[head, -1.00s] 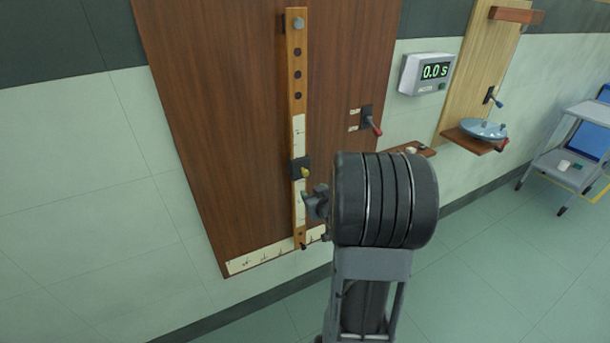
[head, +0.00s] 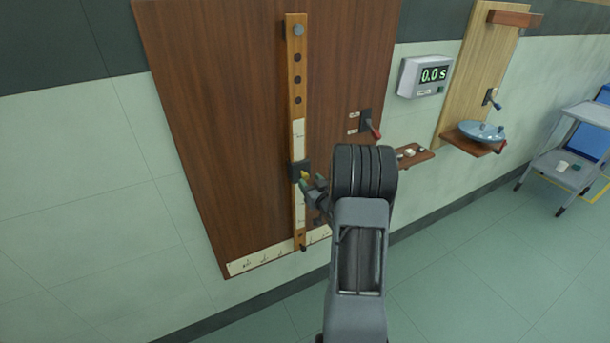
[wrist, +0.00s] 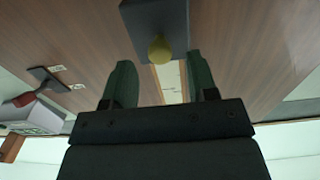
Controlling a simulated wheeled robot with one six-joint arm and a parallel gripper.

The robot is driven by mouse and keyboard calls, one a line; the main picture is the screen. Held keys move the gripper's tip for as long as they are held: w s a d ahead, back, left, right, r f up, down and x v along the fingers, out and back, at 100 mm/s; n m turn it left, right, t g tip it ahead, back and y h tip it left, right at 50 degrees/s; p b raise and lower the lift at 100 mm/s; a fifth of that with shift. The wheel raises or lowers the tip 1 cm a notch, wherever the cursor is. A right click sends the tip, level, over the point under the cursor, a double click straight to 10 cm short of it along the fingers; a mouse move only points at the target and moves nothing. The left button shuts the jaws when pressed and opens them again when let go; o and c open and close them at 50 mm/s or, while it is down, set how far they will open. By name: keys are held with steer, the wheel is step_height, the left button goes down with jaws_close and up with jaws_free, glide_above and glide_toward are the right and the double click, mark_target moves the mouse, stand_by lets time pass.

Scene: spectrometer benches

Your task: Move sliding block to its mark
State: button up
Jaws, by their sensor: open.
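The sliding block (head: 299,170) is a dark block on a vertical wooden bar (head: 298,100) in front of the brown board. It has a yellow knob (head: 305,175), which also shows in the wrist view (wrist: 159,49) below the dark block (wrist: 155,22). Pale scale strips with small markings lie on the bar above and below the block; which line is the mark I cannot tell. My gripper (head: 312,186) is just right of and below the knob in the head view. In the wrist view its two green fingers (wrist: 157,85) are apart, with the knob lying between and just beyond their tips.
A red-handled lever (head: 370,126) sticks out of the board (head: 220,120) to the right. A small shelf (head: 415,158) with small items is behind my arm. A timer (head: 427,75) reads 0.0 s. The floor at the right is clear up to a grey cart (head: 560,160).

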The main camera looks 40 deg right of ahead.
mark_target(306, 178)
steer(key=shift+w+d+p, duration=0.15)
steer(key=shift+w, duration=0.85)
steer(key=shift+w+d+p, duration=0.1)
steer(key=shift+w+p, duration=0.05)
steer(key=shift+w, duration=0.85)
steer(key=shift+c, duration=0.3)
jaws_close()
